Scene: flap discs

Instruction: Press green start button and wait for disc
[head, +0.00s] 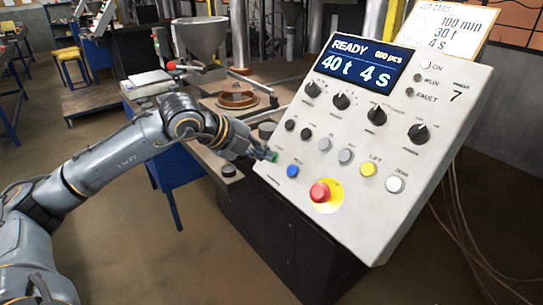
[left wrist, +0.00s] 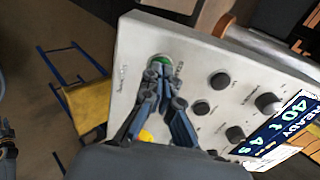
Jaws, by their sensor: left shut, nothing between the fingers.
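The green start button (left wrist: 160,61) is on the white control panel (left wrist: 128,55), at its edge in the left wrist view. In the head view only a sliver of the green button (head: 275,157) shows beside my fingertips. My left gripper (head: 266,154) is shut and empty, its tips at the button; in the left wrist view the shut fingers (left wrist: 162,72) overlap the button's lower part. I cannot tell how far the button is pressed in. The display (head: 357,67) reads READY, 000 pcs, 40 t 4 s. My right gripper is not in view. I see no finished disc that I can identify.
The panel also bears a red emergency stop (head: 320,192) on a yellow base, a blue button (head: 292,171), a yellow button (head: 368,169) and several black knobs. A metal hopper (head: 201,38) and a round brown mould (head: 237,97) stand behind. Cables hang at the right.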

